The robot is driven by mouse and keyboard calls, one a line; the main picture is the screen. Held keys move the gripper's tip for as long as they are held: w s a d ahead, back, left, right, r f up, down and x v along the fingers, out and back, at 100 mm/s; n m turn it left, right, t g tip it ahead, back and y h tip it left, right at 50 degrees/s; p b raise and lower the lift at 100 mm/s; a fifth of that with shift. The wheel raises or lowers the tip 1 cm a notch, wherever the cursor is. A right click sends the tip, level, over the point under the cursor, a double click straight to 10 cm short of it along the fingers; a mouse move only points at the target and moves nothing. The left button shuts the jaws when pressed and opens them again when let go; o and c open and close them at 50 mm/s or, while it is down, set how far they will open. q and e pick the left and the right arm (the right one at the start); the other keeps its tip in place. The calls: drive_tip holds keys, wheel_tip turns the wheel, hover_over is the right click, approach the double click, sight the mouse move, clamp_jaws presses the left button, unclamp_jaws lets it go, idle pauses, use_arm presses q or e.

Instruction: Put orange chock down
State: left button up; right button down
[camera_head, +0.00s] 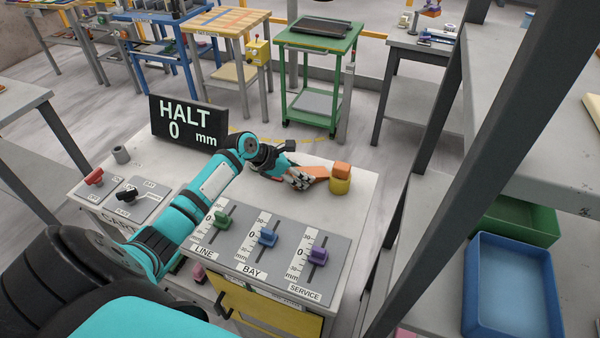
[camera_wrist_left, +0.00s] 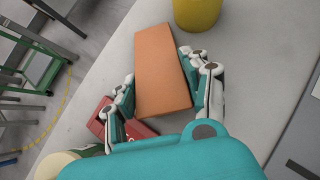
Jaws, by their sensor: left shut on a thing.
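My left gripper (camera_head: 303,181) is over the right part of the pale bench top. It is shut on the orange chock (camera_head: 316,172), a flat, elongated block. In the left wrist view the chock (camera_wrist_left: 162,72) lies between the fingers (camera_wrist_left: 163,92) and sticks out well beyond their tips. It is over the grey top; I cannot tell whether it touches it. My right gripper is not in view.
A yellow cylinder (camera_head: 340,186) with an orange block (camera_head: 342,169) on it stands just right of the chock. A red object (camera_wrist_left: 138,130) lies by the left finger. A sign (camera_head: 187,122) reads HALT 0 mm. Slider panels (camera_head: 270,249) line the front.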

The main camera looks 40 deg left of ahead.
use_arm(q)
drive_tip(key=o, duration=1.2)
drive_tip(key=shift+f, duration=0.15)
